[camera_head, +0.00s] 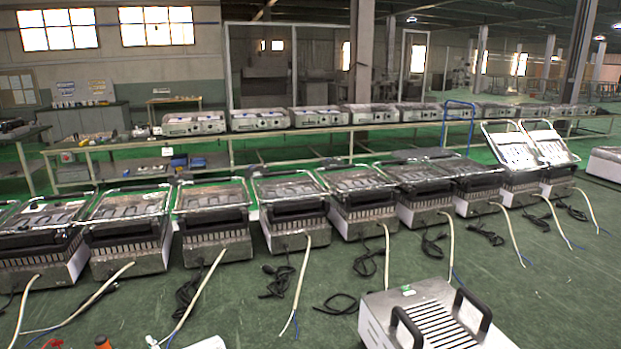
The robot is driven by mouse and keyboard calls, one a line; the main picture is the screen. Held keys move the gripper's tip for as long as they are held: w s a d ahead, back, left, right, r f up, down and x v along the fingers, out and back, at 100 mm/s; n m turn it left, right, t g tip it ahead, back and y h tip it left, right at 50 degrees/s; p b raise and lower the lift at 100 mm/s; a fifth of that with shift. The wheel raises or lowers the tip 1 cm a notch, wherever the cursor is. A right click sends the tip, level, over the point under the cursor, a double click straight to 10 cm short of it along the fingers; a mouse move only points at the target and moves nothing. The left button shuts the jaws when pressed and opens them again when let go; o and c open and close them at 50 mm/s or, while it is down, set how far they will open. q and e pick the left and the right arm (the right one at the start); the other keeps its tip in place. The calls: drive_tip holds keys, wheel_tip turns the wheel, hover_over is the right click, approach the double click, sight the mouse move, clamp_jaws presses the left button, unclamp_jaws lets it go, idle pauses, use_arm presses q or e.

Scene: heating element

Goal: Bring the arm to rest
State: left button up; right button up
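Neither of my grippers nor my arms can be made out in the head view. A metal unit (378,309) with a slotted top and two black handles stands at the lower right, cut off by the bottom edge. A row of similar metal appliances (213,221) runs across the middle of the view. Most have their tops down; two at the right (512,150) have raised panels. Pale cables with blue ends and black cords lie in front of them.
The appliances stand on a green surface (560,290), which is clear at the right. Behind is a long bench (290,133) with more units. At the bottom left edge are a small orange item (103,342) and a pale item (207,343), both cut off.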

use_arm(q)
drive_tip(key=s+d+r+m+t+h, duration=0.1)
drive_tip(key=d+r+m+t+h, duration=0.15)
drive_tip(key=d+m+h, duration=0.35)
drive_tip(key=s+d+r+m+t+h, duration=0.1)
drive_tip(key=d+r+m+t+h, duration=0.15)
drive_tip(key=d+h, duration=0.45)
drive_tip(key=s+d+f+m+g+h, duration=0.4)
drive_tip(key=s+d+f+m+g, duration=0.3)
drive_tip(key=s+d, duration=0.55)
drive_tip(key=s+a+f+n+g+y, duration=0.2)
drive_tip(key=s+a+f+g, duration=0.15)
drive_tip(key=s, duration=0.55)
drive_tip(key=s+a+f+n+g+y, duration=0.2)
drive_tip(key=s+a+g+y, duration=0.15)
drive_tip(key=s, duration=0.65)
wheel_tip(320, 180, down, 25)
drive_tip(key=g, duration=0.2)
drive_tip(key=s+a+f+g, duration=0.1)
drive_tip(key=s+a+f, duration=0.2)
drive_tip(key=s+f, duration=1.3)
drive_tip(key=shift+s+f+m, duration=0.25)
drive_tip(key=shift+s+m, duration=0.1)
drive_tip(key=shift+s, duration=0.45)
drive_tip(key=shift+h, duration=0.25)
